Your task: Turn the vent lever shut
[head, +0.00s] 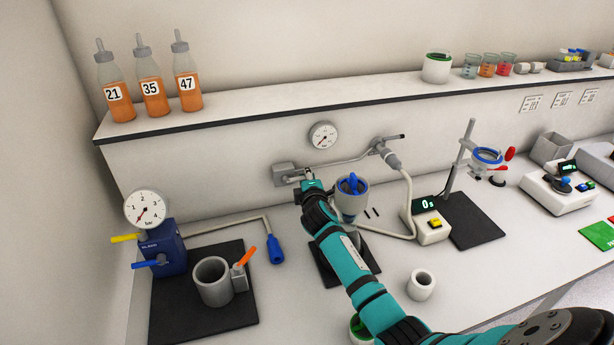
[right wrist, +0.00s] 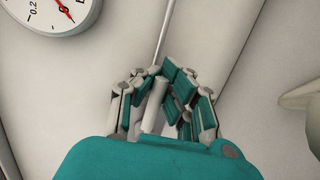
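A grey wall box (head: 284,174) has a thin pipe running right from it below a round gauge (head: 323,135). My right gripper (head: 309,182) is at the box's right side, with its arm coming in from the lower right. In the right wrist view its fingers (right wrist: 163,75) are close together around a short pale rod (right wrist: 153,113), which looks like the vent lever's handle. The thin pipe (right wrist: 164,35) runs up behind the fingertips. The lever's pivot is hidden by the gripper, so its angle is hard to tell. My left gripper is not in view.
A grey vessel with a blue handle (head: 352,186) stands just right of my gripper. A hose (head: 409,195) hangs from the wall fitting (head: 385,150). A blue pump unit (head: 166,248) stands at left. A shelf edge (head: 240,121) runs above.

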